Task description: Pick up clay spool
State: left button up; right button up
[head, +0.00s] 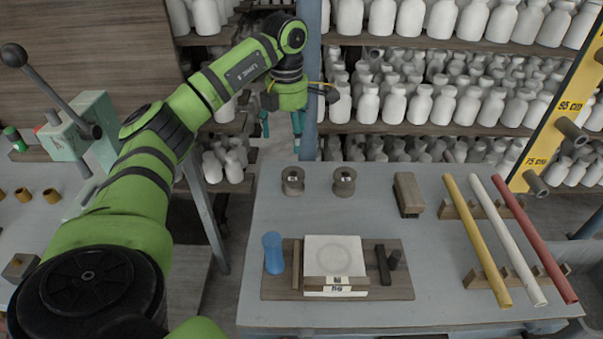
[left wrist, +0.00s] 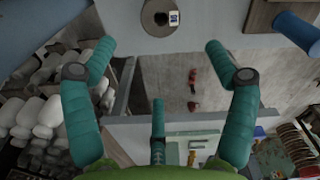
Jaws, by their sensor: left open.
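Two short grey-brown spools with small white labels stand on the grey table's back left part in the head view: a left spool (head: 293,188) and a right spool (head: 344,189). I cannot tell which one is the clay spool. My left gripper (head: 281,126) hangs behind the table's back edge, up and left of the left spool, apart from both. In the left wrist view, its teal fingers (left wrist: 160,52) are spread wide and empty. One spool (left wrist: 154,24) shows beyond the fingertips, cut by the top edge. My right gripper is not in view.
A wooden board (head: 408,283) at the front holds a pale slab (head: 334,250) and a blue cylinder (head: 273,252). A brown block (head: 408,194) and yellow, white and red rods (head: 477,237) lie rightward. Shelves of white bottles (head: 440,20) and a blue-grey post (head: 309,60) stand behind.

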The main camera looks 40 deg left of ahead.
pick_arm(q)
jog(key=b, duration=0.3)
send_over(293, 173)
jog(key=f, duration=0.5)
jog(key=shift+a+f, duration=0.2)
jog(key=shift+a, duration=0.1)
jog(key=shift+f, duration=0.35)
jog(key=shift+s+f, duration=0.1)
jog(key=shift+f, duration=0.35)
jog(key=f, duration=0.5)
jog(key=shift+d+f, duration=0.2)
jog(key=shift+d, duration=0.15)
jog(key=shift+f, duration=0.3)
jog(key=c, duration=1.5)
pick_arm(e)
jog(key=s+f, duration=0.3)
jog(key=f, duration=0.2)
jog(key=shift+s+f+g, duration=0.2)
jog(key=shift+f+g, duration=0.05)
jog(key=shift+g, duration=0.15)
